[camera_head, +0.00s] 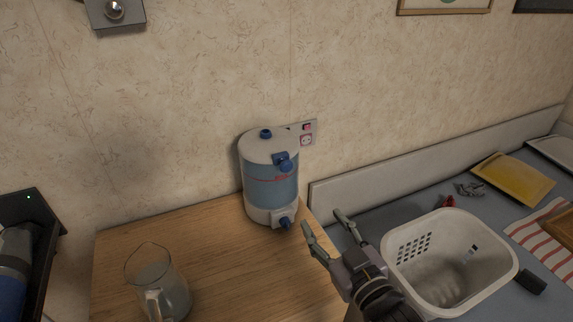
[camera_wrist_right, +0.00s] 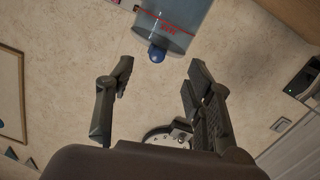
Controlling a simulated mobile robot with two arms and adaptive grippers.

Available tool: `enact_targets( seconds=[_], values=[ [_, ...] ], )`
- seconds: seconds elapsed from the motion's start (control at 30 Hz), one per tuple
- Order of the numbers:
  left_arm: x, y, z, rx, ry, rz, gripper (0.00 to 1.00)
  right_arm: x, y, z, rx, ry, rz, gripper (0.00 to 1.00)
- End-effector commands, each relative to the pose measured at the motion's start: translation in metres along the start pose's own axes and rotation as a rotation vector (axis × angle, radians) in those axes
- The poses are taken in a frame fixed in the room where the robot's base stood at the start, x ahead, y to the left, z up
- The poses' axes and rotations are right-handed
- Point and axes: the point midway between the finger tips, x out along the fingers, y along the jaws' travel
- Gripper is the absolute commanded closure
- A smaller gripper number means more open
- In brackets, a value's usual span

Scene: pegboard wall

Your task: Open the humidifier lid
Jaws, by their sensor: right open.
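The humidifier (camera_head: 270,185) stands upright on the wooden table against the wall. It has a blue translucent tank with a red mark, a white base and a pale lid (camera_head: 270,146). The lid looks shut, with a blue knob on top and a blue latch-like part at its front edge. A blue tap is low on the front. My right gripper (camera_head: 324,221) is open and empty, to the right of the humidifier and apart from it. In the right wrist view, the humidifier (camera_wrist_right: 180,22) appears inverted beyond my open fingers (camera_wrist_right: 160,70). My left gripper is not in view.
A glass jug (camera_head: 158,285) stands at the table's front left. A white basket (camera_head: 450,232) sits right of my right gripper on the blue-grey surface. A wall socket (camera_head: 307,140) is behind the humidifier. A black device (camera_head: 35,205) is at far left. The wooden table's middle is clear.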

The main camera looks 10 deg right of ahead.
Motion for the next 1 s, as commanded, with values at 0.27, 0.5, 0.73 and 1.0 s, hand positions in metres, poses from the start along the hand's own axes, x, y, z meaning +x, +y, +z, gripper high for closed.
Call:
enact_targets(
  seconds=[0.27,0.5,0.73,1.0],
  values=[
    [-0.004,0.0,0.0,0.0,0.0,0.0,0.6,0.014,-0.003,-0.032,-0.016,0.098,-0.014,0.52],
    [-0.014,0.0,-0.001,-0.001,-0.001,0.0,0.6,0.062,-0.003,-0.037,-0.016,0.096,-0.013,0.52],
    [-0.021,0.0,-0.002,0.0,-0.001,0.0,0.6,0.112,-0.004,-0.041,-0.016,0.095,-0.013,0.52],
    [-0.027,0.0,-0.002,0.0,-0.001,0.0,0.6,0.156,-0.005,-0.043,-0.016,0.091,-0.013,0.52]
  ],
)
